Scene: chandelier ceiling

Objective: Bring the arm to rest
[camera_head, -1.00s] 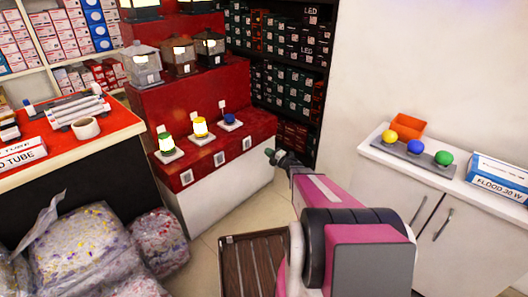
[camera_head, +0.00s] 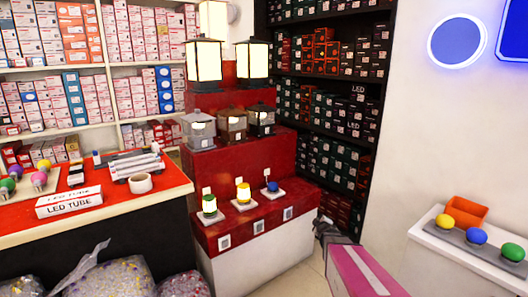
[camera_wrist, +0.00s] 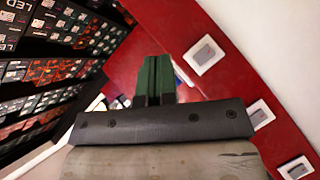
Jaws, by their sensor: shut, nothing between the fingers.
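My gripper (camera_wrist: 155,78) is shut and empty in the wrist view, with its two green fingers pressed together. It points toward the red stepped display (camera_wrist: 225,75), which fills the middle and right of that view. In the head view my gripper's end (camera_head: 322,222) shows dark and small at the lower middle, just right of the red display (camera_head: 238,232). Its fingertips are hard to make out there. My pink arm link runs from it to the bottom edge. Nothing touches the gripper in view.
A dark shelf of boxes (camera_head: 345,110) stands behind. A red-topped counter (camera_head: 100,210) is at left. A white cabinet (camera_head: 450,252) with an orange bin (camera_head: 467,211) is at right.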

